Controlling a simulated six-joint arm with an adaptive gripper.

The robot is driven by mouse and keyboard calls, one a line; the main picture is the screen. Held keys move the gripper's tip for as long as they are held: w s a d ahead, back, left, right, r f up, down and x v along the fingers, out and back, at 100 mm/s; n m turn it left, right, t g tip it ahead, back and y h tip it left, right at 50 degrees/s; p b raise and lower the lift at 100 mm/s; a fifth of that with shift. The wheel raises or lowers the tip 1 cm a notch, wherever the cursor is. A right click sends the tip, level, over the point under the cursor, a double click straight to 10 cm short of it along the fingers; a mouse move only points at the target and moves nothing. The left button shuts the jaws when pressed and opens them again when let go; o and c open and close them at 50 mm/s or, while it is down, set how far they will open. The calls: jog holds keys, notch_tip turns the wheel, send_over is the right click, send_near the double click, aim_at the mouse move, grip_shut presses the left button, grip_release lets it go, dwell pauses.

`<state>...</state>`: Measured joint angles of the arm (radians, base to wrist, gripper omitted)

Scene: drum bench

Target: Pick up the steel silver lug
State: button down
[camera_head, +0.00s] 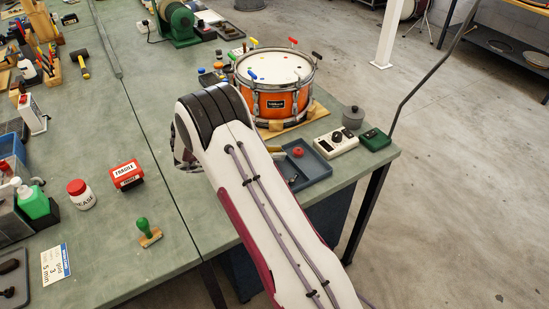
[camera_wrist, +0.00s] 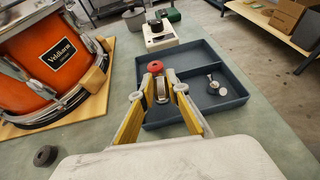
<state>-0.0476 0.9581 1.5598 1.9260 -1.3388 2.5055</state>
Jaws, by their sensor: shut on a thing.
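In the wrist view, my gripper (camera_wrist: 160,93) has its yellow fingers closed around a small shiny silver piece, which looks like the steel silver lug (camera_wrist: 162,90). The lug stands between the grey fingertips, over the left compartment of a blue-grey tray (camera_wrist: 236,101). I cannot tell whether it touches the tray floor. A red round piece (camera_wrist: 155,66) is just beyond the fingertips.
Silver round-headed parts (camera_wrist: 214,86) lie in the tray's right compartment. An orange drum (camera_wrist: 50,60) on a wooden board stands left of the tray. A white device (camera_wrist: 154,38) is behind the tray. The bench edge is close on the right.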

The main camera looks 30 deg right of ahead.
jog(key=shift+r, duration=3.6)
